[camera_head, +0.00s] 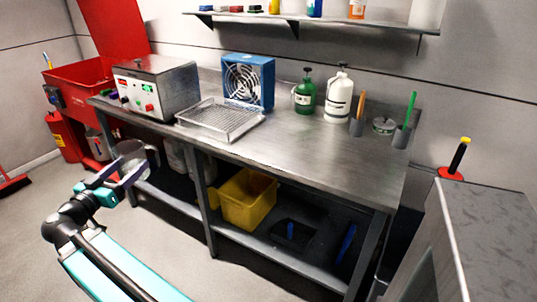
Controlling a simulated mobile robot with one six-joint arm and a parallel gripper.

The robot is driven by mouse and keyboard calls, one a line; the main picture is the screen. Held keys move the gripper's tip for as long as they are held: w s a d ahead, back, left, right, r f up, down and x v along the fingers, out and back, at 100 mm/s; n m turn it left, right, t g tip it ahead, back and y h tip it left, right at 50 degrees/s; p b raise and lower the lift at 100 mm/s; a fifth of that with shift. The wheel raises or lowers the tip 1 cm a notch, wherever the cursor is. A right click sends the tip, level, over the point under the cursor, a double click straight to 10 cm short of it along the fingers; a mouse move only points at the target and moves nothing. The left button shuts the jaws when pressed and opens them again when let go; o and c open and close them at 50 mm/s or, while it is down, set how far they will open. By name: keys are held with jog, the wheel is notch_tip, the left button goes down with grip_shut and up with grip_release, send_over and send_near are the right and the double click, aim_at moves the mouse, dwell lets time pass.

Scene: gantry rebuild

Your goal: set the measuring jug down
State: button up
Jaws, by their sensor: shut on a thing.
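A clear measuring jug (133,153) is between the fingers of my gripper (122,172) at the left. My gripper is shut on the jug, which looks roughly upright and apart from the bench. The jug shows in front of the left front edge of the metal workbench (290,148). The fingers cover part of the jug, and I cannot see whether it holds anything.
The workbench carries a control box (157,87), a wire tray (220,118), a blue fan (248,82), a green bottle (305,95) and a white bottle (338,97). Its front middle is bare. A yellow bin (245,199) stands on the lower shelf. A grey cabinet (480,235) is at right.

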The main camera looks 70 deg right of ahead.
jog(key=s+d+m+g+b, duration=0.3)
jog(key=s+d+g+b, duration=0.15)
jog(key=s+d, duration=0.6)
jog(key=s+d+m+g+y+b, duration=0.1)
jog(key=s+d+m+g+b, duration=0.1)
jog(key=s, duration=0.9)
jog(key=s+d+r+m+g+y+b, duration=0.1)
jog(key=s+d+m+g+y+b, duration=0.1)
jog(key=s+d+g+b, duration=0.2)
jog(key=s+d+m+g+y+b, duration=0.2)
jog(key=s+d+b, duration=0.5)
jog(key=s, duration=1.2)
jog(key=shift+s+d+r+m+g, duration=0.2)
jog(key=shift+d+r+m+g, duration=0.15)
jog(key=shift+g, duration=0.3)
jog(key=shift+w+d+r+p, duration=0.15)
jog(key=shift+d+p, duration=0.15)
jog(key=shift+p, duration=0.85)
jog(key=d+p, duration=0.1)
jog(key=p, duration=0.3)
jog(key=d+p, duration=0.1)
jog(key=p, duration=0.3)
jog(key=shift+w+p, duration=0.25)
jog(key=shift+p, duration=0.05)
jog(key=shift+p, duration=0.35)
jog(key=shift+w+d+p, duration=0.15)
jog(key=shift+d+p, duration=0.25)
jog(key=shift+p, duration=0.6)
